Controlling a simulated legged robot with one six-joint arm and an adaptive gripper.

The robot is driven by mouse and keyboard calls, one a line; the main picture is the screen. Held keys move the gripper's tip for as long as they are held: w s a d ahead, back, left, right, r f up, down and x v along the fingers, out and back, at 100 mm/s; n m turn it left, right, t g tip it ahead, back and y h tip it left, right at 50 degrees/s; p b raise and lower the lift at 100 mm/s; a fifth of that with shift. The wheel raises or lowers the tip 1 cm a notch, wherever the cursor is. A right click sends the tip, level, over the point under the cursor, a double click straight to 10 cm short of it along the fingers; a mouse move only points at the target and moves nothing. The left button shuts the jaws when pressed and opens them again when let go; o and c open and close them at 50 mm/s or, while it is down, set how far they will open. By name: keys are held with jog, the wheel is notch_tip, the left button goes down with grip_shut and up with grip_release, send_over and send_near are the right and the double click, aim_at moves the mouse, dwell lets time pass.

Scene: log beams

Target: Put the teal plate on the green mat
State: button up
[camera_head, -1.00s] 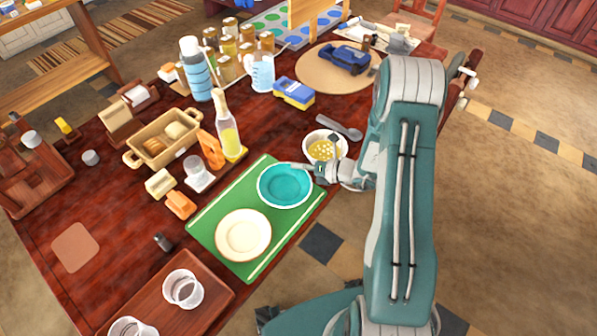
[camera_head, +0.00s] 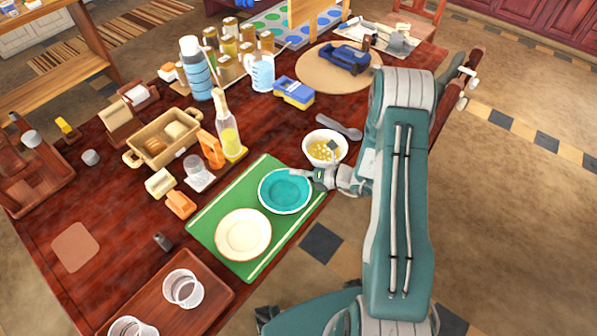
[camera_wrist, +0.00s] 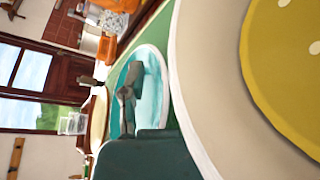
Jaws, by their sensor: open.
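The teal plate (camera_head: 285,191) lies on the upper right part of the green mat (camera_head: 202,226), beside a cream plate (camera_head: 243,235) on the same mat. My gripper (camera_head: 318,178) is at the right rim of the teal plate, its jaws open. In the wrist view the teal plate (camera_wrist: 152,92) shows behind a gripper finger (camera_wrist: 127,105). I cannot tell whether the finger touches the rim.
A white bowl with yellow contents (camera_head: 325,148) stands just behind my gripper and fills the right of the wrist view. A bottle of yellow liquid (camera_head: 229,130) stands behind the mat. A wooden tray with glasses (camera_head: 215,297) lies in front.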

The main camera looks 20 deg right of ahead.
jog(key=v, duration=1.2)
jog(key=shift+a+r, duration=0.1)
jog(key=shift+r, duration=0.2)
jog(key=s+a+r+n+g+h, duration=0.25)
jog(key=a+r+n+g, duration=0.2)
jog(key=r+n, duration=0.4)
jog(key=s+a+r+n+g+h, duration=0.1)
jog(key=s+a+r+n+g, duration=0.3)
jog(key=a+r+n, duration=0.35)
jog(key=s+d+r+n+t+h, duration=0.1)
jog(key=s+r+n+t+h, duration=0.4)
jog(key=n, duration=1.4)
jog(key=s+r+h, duration=0.4)
jog(key=s+r, duration=0.3)
jog(key=r, duration=0.2)
jog(key=shift+s+d+n, duration=0.2)
jog(key=shift+d+n, duration=0.15)
jog(key=shift+n, duration=0.05)
